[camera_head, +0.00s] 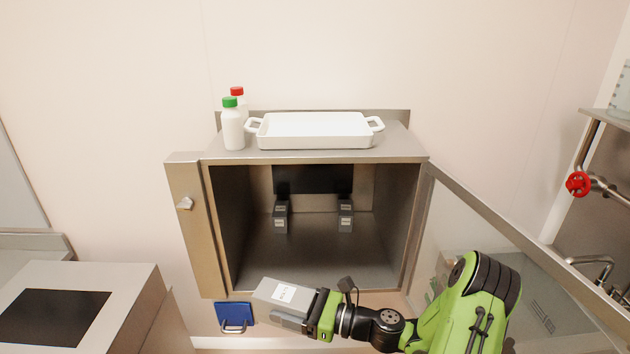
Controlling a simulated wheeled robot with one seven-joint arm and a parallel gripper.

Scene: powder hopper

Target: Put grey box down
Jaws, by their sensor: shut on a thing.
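A grey box (269,289) with a white label on its upper face is held in my gripper (297,308). My gripper is shut on it, at the lower middle of the head view. The box is in front of the open metal cabinet (229,230), near its lower front edge. The fingers are partly hidden by the box. My green arm reaches in from the lower right.
The cabinet's glass door (520,260) stands open to the right. Two dark brackets (281,216) (345,216) sit inside at the back. A white tray (315,143) and two bottles (233,125) stand on top. A counter (130,285) is at left. The cabinet floor is clear in front.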

